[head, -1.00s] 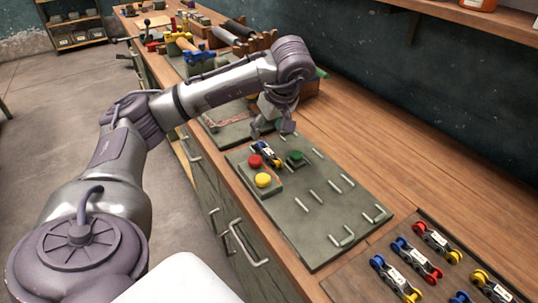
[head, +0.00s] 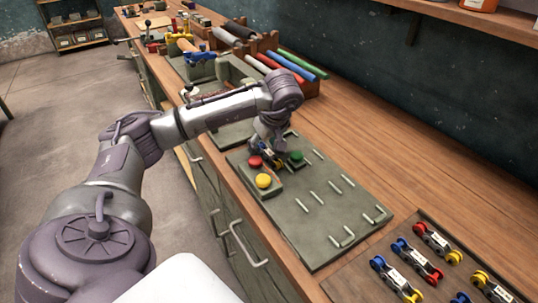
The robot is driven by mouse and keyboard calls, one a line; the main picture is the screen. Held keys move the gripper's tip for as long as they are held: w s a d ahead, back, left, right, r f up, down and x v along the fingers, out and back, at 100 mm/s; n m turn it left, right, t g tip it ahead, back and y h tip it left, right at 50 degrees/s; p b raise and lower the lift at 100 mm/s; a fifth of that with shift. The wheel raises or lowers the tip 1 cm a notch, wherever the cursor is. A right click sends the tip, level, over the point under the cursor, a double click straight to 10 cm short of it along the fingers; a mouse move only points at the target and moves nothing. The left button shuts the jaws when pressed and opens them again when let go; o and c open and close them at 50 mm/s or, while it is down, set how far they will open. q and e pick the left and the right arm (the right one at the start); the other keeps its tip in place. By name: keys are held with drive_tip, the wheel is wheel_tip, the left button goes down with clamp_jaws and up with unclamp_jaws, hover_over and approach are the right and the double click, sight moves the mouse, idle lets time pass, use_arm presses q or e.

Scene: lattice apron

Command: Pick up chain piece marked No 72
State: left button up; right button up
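More chain pieces lie on a dark tray at the lower right: blue and yellow (head: 396,279), blue and red (head: 417,261), red and yellow (head: 437,242), and others cut by the frame edge. Their white labels are too small to read. My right gripper is out of view.
The board carries a red button (head: 255,161), a yellow button (head: 264,181), a green button (head: 296,156) and several metal pegs. A rack with coloured rolls (head: 296,65) stands behind my arm. Bare wooden bench (head: 400,165) lies right of the board.

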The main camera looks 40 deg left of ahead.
use_arm(q)
clamp_jaws()
drive_tip(key=shift+r, duration=0.1)
